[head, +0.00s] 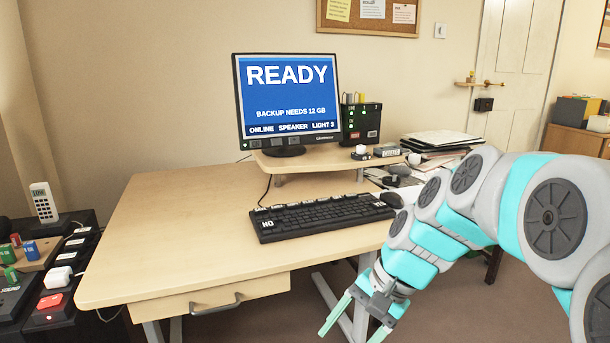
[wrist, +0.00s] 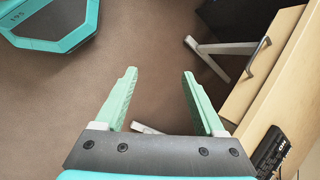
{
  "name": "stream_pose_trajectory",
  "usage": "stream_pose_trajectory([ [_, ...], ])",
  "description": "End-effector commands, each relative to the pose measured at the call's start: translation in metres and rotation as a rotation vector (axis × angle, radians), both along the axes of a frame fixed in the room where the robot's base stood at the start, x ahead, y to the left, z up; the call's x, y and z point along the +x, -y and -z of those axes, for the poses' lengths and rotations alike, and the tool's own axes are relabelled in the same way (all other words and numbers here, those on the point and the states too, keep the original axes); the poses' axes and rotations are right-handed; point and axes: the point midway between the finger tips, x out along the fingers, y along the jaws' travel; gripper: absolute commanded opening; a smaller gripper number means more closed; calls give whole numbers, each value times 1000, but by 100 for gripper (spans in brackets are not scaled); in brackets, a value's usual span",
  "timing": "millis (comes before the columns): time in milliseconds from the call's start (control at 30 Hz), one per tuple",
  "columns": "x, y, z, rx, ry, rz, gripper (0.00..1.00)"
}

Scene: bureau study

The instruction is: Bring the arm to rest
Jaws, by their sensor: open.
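My gripper (head: 357,318) is at the lower right of the head view, in front of the desk's right side and pointing down. Its two green fingers are apart with nothing between them. In the wrist view my gripper (wrist: 162,95) is open over the brown floor, with the desk along the right edge. My arm comes in from the right and hides part of the floor and the room behind it.
The desk (head: 170,220) holds a keyboard (head: 320,217), a mouse (head: 391,200) and a monitor (head: 287,98) reading READY. A drawer (head: 205,303) is at its front. Papers (head: 440,140) are stacked at the back right. A dark cabinet stands left. Floor (wrist: 60,110) under my gripper is mostly clear.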

Motion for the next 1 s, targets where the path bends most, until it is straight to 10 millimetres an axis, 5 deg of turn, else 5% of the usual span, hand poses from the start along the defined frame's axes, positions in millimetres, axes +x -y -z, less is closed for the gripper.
stream_pose_trajectory([
  [300,-135,44,52,-280,32,-421,71],
  [500,-185,74,72,-383,24,-602,71],
  [1000,-198,84,78,-410,19,-659,71],
])
